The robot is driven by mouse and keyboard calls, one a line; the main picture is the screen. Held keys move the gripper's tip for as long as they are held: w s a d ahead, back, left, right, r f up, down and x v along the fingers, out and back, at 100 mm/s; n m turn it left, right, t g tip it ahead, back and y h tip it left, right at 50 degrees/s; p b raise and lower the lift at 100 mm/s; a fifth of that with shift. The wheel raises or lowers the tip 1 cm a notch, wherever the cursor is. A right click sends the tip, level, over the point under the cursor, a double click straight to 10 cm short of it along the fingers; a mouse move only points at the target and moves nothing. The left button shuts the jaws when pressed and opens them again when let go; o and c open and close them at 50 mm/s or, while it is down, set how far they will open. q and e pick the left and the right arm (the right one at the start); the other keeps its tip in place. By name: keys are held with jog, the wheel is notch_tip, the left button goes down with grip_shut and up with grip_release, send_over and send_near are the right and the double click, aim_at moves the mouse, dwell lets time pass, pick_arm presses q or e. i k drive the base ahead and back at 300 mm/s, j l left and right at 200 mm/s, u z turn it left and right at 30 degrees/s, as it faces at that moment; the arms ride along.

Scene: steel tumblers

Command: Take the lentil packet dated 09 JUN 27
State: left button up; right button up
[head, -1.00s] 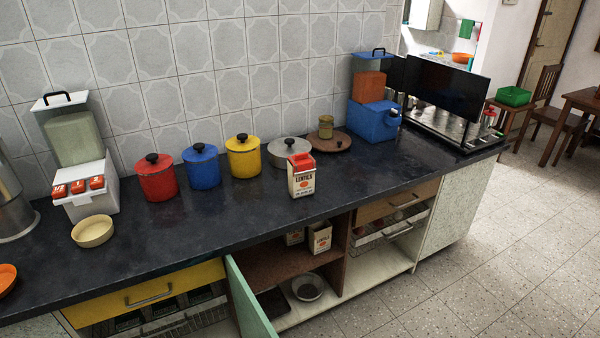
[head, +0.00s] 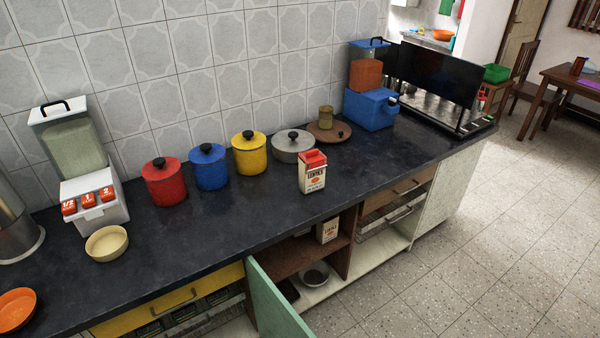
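A lentil packet (head: 312,173), white with a red top and red lettering, stands upright on the dark countertop near its front edge. Its date is too small to read. A second similar packet (head: 327,230) stands on the brown shelf in the open cupboard under the counter. Its date cannot be read either, and the counter's edge partly hides the shelf around it. Neither of my grippers shows in the head view.
A green cupboard door (head: 276,303) stands open below the counter. Red (head: 165,183), blue (head: 209,168) and yellow (head: 249,154) pots and a steel pan (head: 292,147) line the wall. A cream bowl (head: 107,243) and orange bowl (head: 16,309) sit at left. The floor (head: 440,270) at right is clear.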

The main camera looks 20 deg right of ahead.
aim_at(314, 180)
jog(key=i+j, duration=0.15)
jog(key=j, duration=0.15)
jog(key=i+j+z, duration=0.1)
jog(key=i+j, duration=0.25)
jog(key=j, duration=0.25)
jog(key=i+j+z, duration=0.1)
jog(key=i+j, duration=0.25)
